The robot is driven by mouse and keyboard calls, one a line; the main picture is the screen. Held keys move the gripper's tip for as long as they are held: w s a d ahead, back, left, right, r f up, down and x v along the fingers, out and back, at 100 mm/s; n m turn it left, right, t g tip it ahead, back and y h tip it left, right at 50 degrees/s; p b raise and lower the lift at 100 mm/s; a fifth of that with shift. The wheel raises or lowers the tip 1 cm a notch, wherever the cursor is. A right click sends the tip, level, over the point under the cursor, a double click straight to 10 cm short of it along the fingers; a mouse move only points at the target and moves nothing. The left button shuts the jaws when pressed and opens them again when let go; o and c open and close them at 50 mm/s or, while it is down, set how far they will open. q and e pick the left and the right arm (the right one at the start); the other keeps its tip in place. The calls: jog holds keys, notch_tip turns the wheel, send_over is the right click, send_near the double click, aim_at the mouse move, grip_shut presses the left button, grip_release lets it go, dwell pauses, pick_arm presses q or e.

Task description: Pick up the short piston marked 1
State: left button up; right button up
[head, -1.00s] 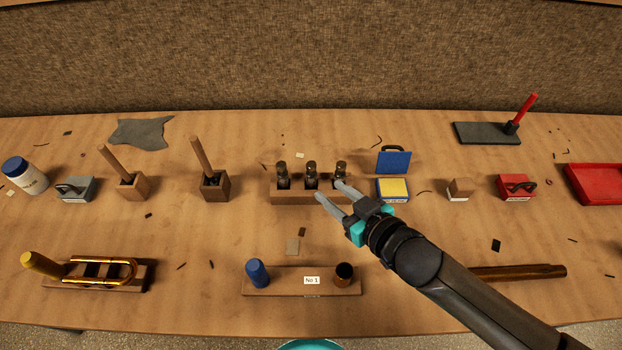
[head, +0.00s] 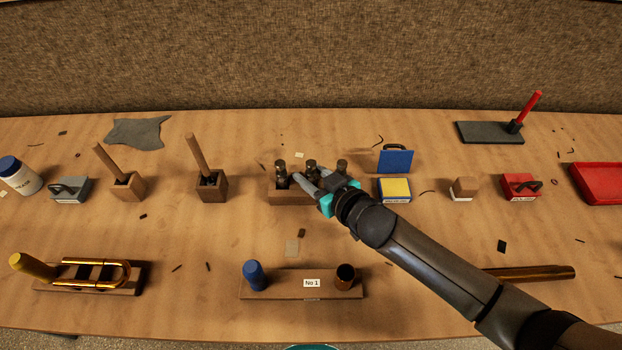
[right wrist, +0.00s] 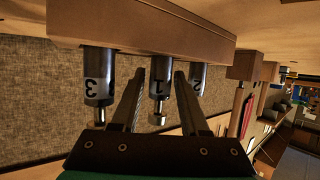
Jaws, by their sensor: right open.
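Three dark metal pistons stand in a wooden block (head: 287,198) at the table's middle. The wrist view shows them upside down, with the piston marked 1 (right wrist: 160,82) in the middle, the piston marked 3 (right wrist: 98,80) at left and one that reads as 2 (right wrist: 197,78) at right. In the head view the middle piston (head: 311,164) shows its top just beyond my right gripper (head: 309,176). My right gripper is open, and its fingers (right wrist: 158,78) stand either side of the piston marked 1, with no clear contact. My left gripper is not in view.
Neighbouring pistons stand close outside both fingers. A blue plate (head: 395,160) and a yellow-topped box (head: 394,188) are right of the block. A wooden stand labelled No 1 (head: 300,285), with a blue peg (head: 254,273) and a brown cylinder (head: 345,276), lies in front.

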grip_shut()
dwell(0.3)
jog(key=shift+r, duration=0.15)
